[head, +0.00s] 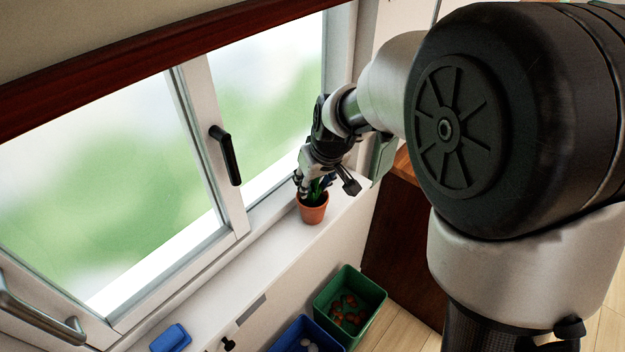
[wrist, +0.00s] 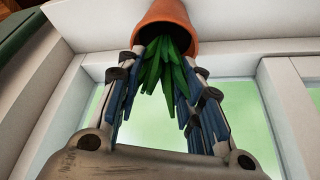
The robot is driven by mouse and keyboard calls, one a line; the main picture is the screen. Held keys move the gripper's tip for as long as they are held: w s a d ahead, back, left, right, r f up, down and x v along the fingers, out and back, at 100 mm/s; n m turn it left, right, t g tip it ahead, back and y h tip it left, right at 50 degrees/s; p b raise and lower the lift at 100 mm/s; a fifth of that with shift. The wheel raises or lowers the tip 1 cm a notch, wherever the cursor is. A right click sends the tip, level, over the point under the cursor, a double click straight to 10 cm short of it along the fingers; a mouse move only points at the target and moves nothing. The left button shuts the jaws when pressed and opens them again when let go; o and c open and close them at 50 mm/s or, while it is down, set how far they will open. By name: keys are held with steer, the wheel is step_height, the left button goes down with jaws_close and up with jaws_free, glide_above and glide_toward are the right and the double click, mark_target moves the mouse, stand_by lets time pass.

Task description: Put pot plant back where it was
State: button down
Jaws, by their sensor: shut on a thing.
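The pot plant (head: 313,210) is an orange-brown terracotta pot with green leaves. In the head view it is upright at the window sill (head: 262,245), below my gripper (head: 314,184). I cannot tell whether its base touches the sill. In the wrist view the pot (wrist: 168,17) is at the top, with its leaves hanging between the two fingers. My gripper (wrist: 165,62) is shut on the plant, its fingertips close to the pot's rim. The fingers hide part of the leaves in the head view.
The window with a black handle (head: 225,155) stands behind the sill. A blue object (head: 170,338) lies on the sill at lower left. Below are a green bin (head: 372,288) with reddish items and a blue bin (head: 330,328) with pale items. The sill between the blue object and the pot looks clear.

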steer(key=shift+f, duration=0.1)
steer(key=shift+f, duration=0.15)
steer(key=c, duration=1.1)
jaws_free()
steer(key=shift+r, duration=0.2)
steer(key=shift+r, duration=0.3)
steer(key=p+v, duration=0.3)
steer(key=v, duration=0.8)
steer(key=s+d+m, duration=0.1)
steer(key=s+d, duration=0.2)
steer(key=s, duration=0.5)
steer(key=s+d+r+m+h, duration=0.1)
steer(key=s+d+m, duration=0.1)
steer(key=s, duration=0.6)
steer(key=s+d+r+m, duration=0.1)
steer(key=s+d, duration=0.3)
steer(key=s, duration=0.4)
steer(key=shift+r+m+h, duration=0.25)
steer(key=shift+m+h, duration=0.05)
steer(key=shift+h, duration=0.1)
